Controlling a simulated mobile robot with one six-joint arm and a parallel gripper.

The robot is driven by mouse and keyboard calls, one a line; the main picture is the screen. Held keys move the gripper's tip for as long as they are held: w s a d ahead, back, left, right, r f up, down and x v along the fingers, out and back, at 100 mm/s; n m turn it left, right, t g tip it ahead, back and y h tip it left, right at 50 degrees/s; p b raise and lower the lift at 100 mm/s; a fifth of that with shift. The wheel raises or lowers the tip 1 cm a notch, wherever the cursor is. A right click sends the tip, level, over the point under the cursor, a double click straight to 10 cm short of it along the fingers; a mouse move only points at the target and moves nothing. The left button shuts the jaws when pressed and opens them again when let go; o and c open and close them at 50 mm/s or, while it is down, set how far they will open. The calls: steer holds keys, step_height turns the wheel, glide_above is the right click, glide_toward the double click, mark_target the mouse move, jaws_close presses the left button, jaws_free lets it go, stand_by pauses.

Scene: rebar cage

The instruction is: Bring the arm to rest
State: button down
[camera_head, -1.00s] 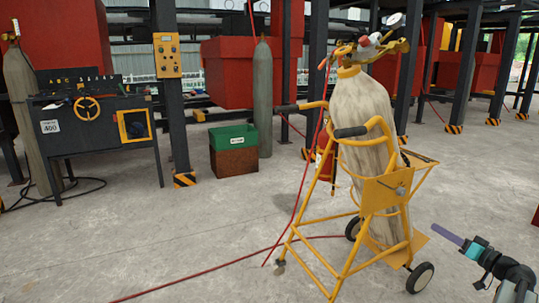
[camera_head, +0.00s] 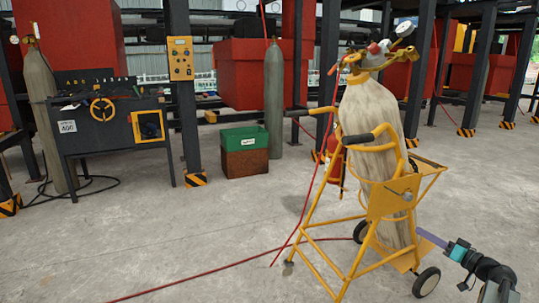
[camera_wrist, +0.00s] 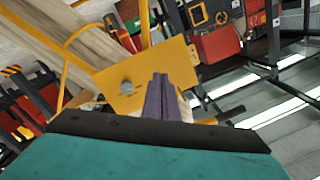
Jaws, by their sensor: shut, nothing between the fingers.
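My gripper (camera_head: 430,237) is at the lower right in the head view, with purple fingers and a teal body. In the wrist view its fingers (camera_wrist: 160,98) lie together, shut with nothing held. In the head view the fingertips appear close to the yellow gas cylinder cart (camera_head: 386,203), near its lower part. I cannot tell whether they touch it. In the wrist view the cart's yellow plate (camera_wrist: 128,84) is just beyond the fingers.
The cart carries a tall beige cylinder (camera_head: 370,110) with a regulator on top. A red hose (camera_head: 215,271) runs across the floor. A green and brown box (camera_head: 245,152), a dark workbench (camera_head: 110,138) and steel posts stand further back.

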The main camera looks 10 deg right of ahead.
steer(key=w+a+f+n+g+y+p, duration=0.1)
steer(key=w+a+f+g+y+p, duration=0.2)
steer(key=a, duration=0.9)
steer(key=w+a+f+n+g+y+p, duration=0.1)
steer(key=w+a+f+p, duration=0.3)
steer(key=a, duration=0.8)
steer(key=s+a+f+n+g+p, duration=0.1)
steer(key=s+a+f+g+p, duration=0.3)
steer(key=a, duration=0.6)
steer(key=s+a+f+n+g+p, duration=0.1)
steer(key=s+a+f+g+p, duration=0.3)
steer(key=a, duration=0.6)
steer(key=s+a+f+n+g+p, duration=0.1)
steer(key=s+a+f+g+p, duration=0.15)
steer(key=s+a+f, duration=0.55)
steer(key=s+a+f+g+h+p, duration=0.2)
steer(key=s+a+g+p, duration=0.15)
steer(key=s, duration=0.45)
steer(key=s+a+f+g+h+p, duration=0.15)
steer(key=s+a, duration=0.25)
steer(key=s, duration=0.4)
steer(key=s+d+f+m+g+h+p, duration=0.1)
steer(key=s+d+m+g+h, duration=0.1)
steer(key=s+d+h, duration=0.4)
steer(key=s+d+g, duration=0.1)
steer(key=s+d, duration=0.4)
steer(key=shift+s+d+f+m+h, duration=0.2)
steer(key=shift+s+f+m+h, duration=0.1)
steer(key=shift+s+h, duration=0.1)
